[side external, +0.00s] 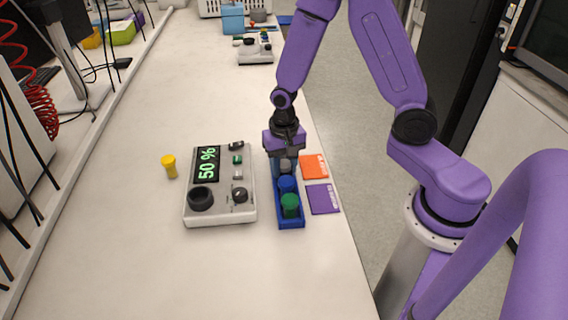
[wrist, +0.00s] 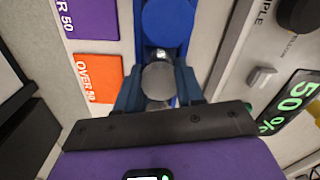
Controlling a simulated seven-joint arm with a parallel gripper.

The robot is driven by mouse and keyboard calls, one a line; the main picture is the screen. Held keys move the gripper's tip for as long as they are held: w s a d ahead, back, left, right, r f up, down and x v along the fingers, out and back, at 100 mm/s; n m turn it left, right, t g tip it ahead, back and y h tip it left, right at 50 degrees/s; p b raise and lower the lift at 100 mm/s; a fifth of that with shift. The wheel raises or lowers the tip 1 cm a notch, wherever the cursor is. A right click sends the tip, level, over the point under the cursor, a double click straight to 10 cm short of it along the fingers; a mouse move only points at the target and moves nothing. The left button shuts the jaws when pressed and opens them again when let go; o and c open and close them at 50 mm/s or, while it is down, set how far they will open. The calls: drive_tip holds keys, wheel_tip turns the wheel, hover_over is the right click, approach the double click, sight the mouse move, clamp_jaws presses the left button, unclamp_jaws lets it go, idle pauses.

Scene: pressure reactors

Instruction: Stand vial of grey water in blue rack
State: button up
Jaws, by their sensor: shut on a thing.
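The vial's grey top shows in the side view (side external: 286,167), upright and in line with the rack's far slot. Its lower part is hidden, so I cannot tell how deep it sits. A blue-capped vial (side external: 287,184) and a green-capped vial (side external: 290,202) stand in the rack nearer the camera.
The reactor box (side external: 222,214) has knobs and a "50 %" display. A yellow vial (side external: 169,167) stands left of it. An orange card (side external: 314,167) and a purple card (side external: 323,199) lie right of the rack, by the table edge. The near table is clear.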

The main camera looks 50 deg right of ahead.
drive_tip(key=shift+f, duration=0.15)
drive_tip(key=o, duration=1.7)
drive_tip(key=shift+c, duration=0.2)
drive_tip(key=shift+r, duration=3.5)
drive_tip(key=shift+s+a+r+n, duration=0.25)
drive_tip(key=shift+s+n, duration=0.1)
drive_tip(key=shift+n, duration=0.05)
drive_tip(key=s+a+r+n, duration=0.1)
drive_tip(key=s+r+n, duration=0.3)
drive_tip(key=s+n, duration=0.5)
drive_tip(key=s+r+n, duration=0.4)
drive_tip(key=s+n, duration=0.4)
drive_tip(key=s, duration=0.3)
drive_tip(key=shift+s+a+n, duration=0.25)
drive_tip(key=shift+a+n, duration=0.1)
drive_tip(key=shift+n, duration=0.05)
